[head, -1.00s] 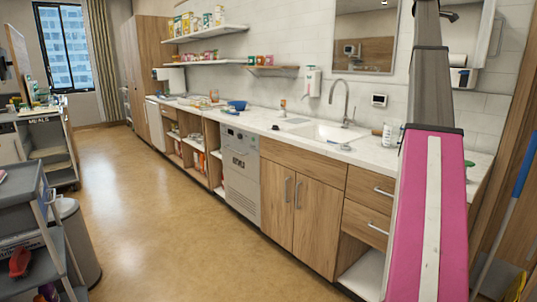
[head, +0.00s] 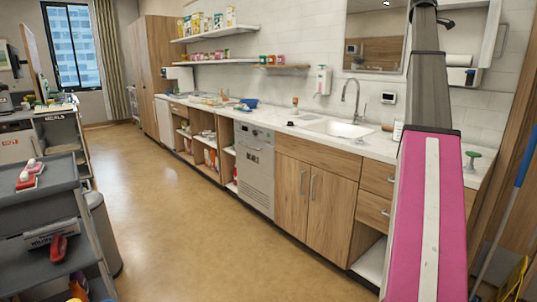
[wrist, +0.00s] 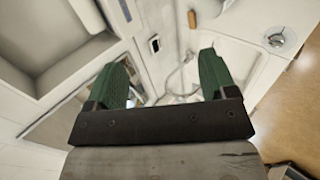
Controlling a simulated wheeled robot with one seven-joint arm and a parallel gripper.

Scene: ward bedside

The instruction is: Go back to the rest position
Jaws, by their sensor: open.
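My gripper (wrist: 163,68) shows in the wrist view with its two green fingers spread well apart. Nothing is between the fingers, and they touch nothing that I can see. Behind them, out of focus, are the sink and tap area and the wall. In the head view my pink and grey arm rises at the right, over the right end of the counter. The gripper itself is outside the head view.
The long white counter (head: 384,147) runs along the wall, with the sink (head: 340,128) and tap (head: 355,98). A grey cart (head: 40,213) and a bin (head: 103,235) stand at the left. A blue-handled pole (head: 524,160) leans at the right. The middle floor is clear.

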